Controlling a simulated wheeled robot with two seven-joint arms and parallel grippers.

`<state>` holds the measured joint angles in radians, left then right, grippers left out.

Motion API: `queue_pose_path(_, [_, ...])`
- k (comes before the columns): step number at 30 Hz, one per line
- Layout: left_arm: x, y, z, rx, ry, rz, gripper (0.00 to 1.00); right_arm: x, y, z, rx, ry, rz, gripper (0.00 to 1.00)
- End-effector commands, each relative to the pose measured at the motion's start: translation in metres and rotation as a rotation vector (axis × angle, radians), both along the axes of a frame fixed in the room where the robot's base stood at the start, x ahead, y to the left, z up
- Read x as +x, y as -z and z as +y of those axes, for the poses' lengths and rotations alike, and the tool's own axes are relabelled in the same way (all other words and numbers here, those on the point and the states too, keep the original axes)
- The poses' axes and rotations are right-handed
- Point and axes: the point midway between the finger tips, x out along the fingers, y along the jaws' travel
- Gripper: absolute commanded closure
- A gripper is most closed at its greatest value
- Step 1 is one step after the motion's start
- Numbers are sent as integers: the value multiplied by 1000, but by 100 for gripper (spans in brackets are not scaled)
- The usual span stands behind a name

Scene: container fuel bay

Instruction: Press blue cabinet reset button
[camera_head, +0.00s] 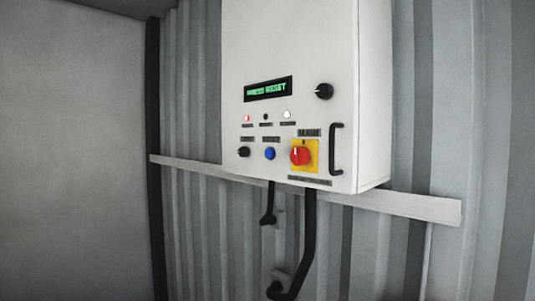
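The blue reset button (270,153) is on the lower front of a white wall cabinet (350,60). It sits between a black knob (243,152) on its left and a red rotary switch (300,155) on a yellow plate on its right. A small display (268,89) above shows green text; its last word reads "RESET" and the first is blurred. Neither of my grippers is in the head view, and nothing covers the button.
The cabinet is mounted on a corrugated grey wall (195,230) with a horizontal rail (420,207). A black handle (336,149) sticks out at the door's right edge. Black conduits (309,240) hang below. Small lamps (287,114) sit under the display. The space before the cabinet looks clear.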

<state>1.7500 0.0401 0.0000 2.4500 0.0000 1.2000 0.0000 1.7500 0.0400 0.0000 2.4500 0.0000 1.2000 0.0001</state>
Motion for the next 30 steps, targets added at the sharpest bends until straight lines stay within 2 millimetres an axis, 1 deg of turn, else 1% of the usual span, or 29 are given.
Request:
queue_pose_path(1, [0, -1, 0, 0, 0, 0, 40, 0, -1, 0, 0, 0, 0, 65])
queue_pose_path(2, [0, -1, 0, 0, 0, 0, 40, 0, -1, 0, 0, 0, 0, 74])
queue_pose_path(3, [0, -1, 0, 0, 0, 0, 40, 0, -1, 0, 0, 0, 0, 88])
queue_pose_path(4, [0, -1, 0, 0, 0, 0, 40, 0, -1, 0, 0, 0, 0, 97])
queue_pose_path(5, [0, -1, 0, 0, 0, 0, 40, 0, -1, 0, 0, 0, 0, 100])
queue_pose_path(30, [0, -1, 0, 0, 0, 0, 40, 0, -1, 0, 0, 0, 0, 100])
